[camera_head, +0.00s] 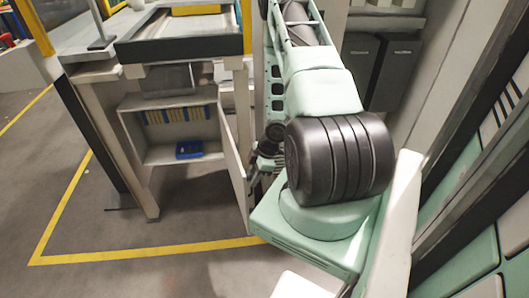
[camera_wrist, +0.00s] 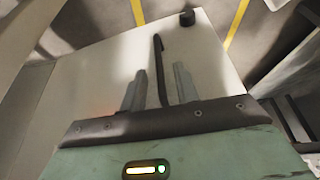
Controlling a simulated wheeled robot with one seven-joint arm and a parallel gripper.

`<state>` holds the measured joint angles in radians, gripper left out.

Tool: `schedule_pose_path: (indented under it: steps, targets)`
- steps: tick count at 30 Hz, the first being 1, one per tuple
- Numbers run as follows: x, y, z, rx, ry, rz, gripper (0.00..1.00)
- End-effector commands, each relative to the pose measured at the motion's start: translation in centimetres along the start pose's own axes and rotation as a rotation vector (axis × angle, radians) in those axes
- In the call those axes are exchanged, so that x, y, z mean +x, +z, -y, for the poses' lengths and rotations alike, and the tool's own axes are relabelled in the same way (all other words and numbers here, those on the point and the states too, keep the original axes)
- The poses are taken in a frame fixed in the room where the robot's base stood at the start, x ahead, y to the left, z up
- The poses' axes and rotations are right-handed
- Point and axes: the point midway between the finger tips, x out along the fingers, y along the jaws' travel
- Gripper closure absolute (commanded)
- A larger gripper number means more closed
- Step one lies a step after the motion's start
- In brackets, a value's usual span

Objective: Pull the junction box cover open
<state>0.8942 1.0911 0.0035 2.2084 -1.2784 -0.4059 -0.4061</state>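The junction box (camera_head: 128,124) is a pale open-fronted box below the worktop in the head view. A row of yellowish parts (camera_head: 177,115) and a blue block (camera_head: 189,149) show inside it. Its pale cover (camera_head: 236,165) stands swung out from the box's right side, seen nearly edge-on. In the wrist view the cover (camera_wrist: 90,82) fills the middle as a white panel with a dark bar handle (camera_wrist: 161,72). My gripper (camera_wrist: 159,82) has one grey finger on each side of the handle, with gaps visible. In the head view, my arm and the cover's edge hide the fingertips.
A worktop with a dark-framed tray (camera_head: 180,45) stands above the box. Yellow floor lines (camera_head: 150,255) border the area, and the floor in front of the box is clear. Dark bins (camera_head: 375,70) stand behind my arm, and a green-and-white panelled structure (camera_head: 480,215) is at right.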

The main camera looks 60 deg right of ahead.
Motion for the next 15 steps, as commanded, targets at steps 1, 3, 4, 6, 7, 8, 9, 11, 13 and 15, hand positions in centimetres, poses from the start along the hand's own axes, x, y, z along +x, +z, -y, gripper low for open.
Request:
schedule_pose_path:
  steps: [1, 3, 4, 6, 7, 8, 9, 11, 13, 15]
  targets:
    - [-1.6, -0.1, -0.1, 0.0, 0.004, 0.0, 0.69]
    - [-3.3, -0.1, -0.1, 0.0, 0.004, 0.001, 0.69]
    - [-4.1, -0.1, -0.1, 0.0, 0.004, 0.001, 0.69]
    - [-5.8, -0.1, -0.1, 0.0, 0.003, 0.001, 0.69]
    - [-6.5, -0.2, -0.1, 0.001, 0.004, 0.001, 0.69]
    - [-7.2, -0.2, -0.1, -0.001, 0.003, 0.001, 0.69]
    - [-8.2, -0.2, -0.1, -0.002, 0.003, 0.002, 0.69]
    - [-9.5, -0.2, 0.0, -0.001, 0.002, 0.002, 0.69]
    - [-10.9, -0.2, -0.1, -0.001, 0.002, 0.002, 0.69]
    - [-12.1, -0.1, 0.0, -0.001, 0.001, 0.002, 0.69]
